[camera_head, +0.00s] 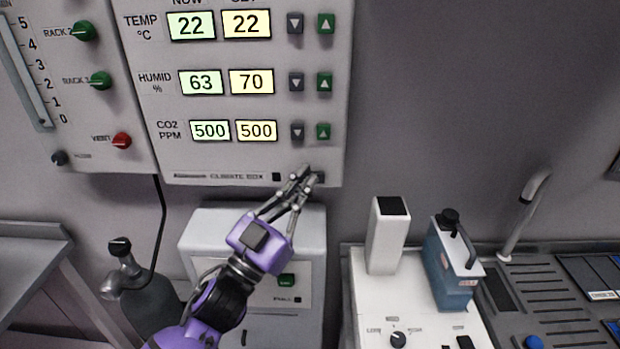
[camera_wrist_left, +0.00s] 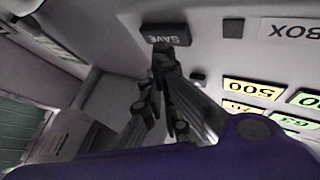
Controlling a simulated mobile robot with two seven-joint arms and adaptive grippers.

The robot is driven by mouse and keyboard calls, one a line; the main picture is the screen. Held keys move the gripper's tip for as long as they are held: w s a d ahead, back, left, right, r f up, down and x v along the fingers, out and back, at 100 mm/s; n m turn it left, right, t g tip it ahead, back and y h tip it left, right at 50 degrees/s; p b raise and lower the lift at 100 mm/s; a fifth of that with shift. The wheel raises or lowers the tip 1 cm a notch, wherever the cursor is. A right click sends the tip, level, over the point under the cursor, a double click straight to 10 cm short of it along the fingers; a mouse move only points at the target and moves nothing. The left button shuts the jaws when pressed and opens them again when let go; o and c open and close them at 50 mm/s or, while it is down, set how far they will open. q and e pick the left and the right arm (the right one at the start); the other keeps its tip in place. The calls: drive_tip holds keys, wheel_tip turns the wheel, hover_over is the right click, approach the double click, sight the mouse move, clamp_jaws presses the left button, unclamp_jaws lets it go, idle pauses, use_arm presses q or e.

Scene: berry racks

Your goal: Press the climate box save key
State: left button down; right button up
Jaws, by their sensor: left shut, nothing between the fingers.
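The climate box (camera_head: 225,158) is a pale wall panel with rows for temperature, humidity and CO2, reading 22/22, 63/70 and 500/500. Its dark save key (camera_head: 318,178) is at the bottom right edge, partly behind my fingers. In the left wrist view the save key (camera_wrist_left: 165,33) shows upside down, marked SAVE. My left gripper (camera_head: 304,173) is purple with grey fingers, shut and empty, its tips at the key. The left wrist view shows the fingertips (camera_wrist_left: 165,52) overlapping the key's edge; I cannot tell whether they touch it. My right gripper is in neither view.
A grey-white cabinet (camera_head: 305,225) stands below the climate box, behind my left arm. To the right are a white device (camera_head: 372,300) and a blue container (camera_head: 450,275). A panel with green knobs (camera_head: 110,110) adjoins on the left. The wall right of the climate box is bare.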

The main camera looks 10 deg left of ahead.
use_arm(q)
drive_tip(key=shift+w+a, duration=0.1)
drive_tip(key=shift+w, duration=0.35)
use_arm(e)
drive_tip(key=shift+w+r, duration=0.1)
use_arm(q)
drive_tip(key=shift+r, duration=0.3)
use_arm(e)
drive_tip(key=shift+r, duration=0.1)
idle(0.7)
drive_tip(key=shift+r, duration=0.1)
use_arm(q)
drive_tip(key=shift+s+f, duration=0.3)
drive_tip(key=shift+s, duration=0.3)
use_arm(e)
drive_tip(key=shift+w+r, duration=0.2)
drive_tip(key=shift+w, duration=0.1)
use_arm(q)
drive_tip(key=shift+p, duration=0.3)
drive_tip(key=s, duration=0.2)
drive_tip(key=s+d+p, duration=0.1)
drive_tip(key=s, duration=0.2)
drive_tip(key=shift+d, duration=0.15)
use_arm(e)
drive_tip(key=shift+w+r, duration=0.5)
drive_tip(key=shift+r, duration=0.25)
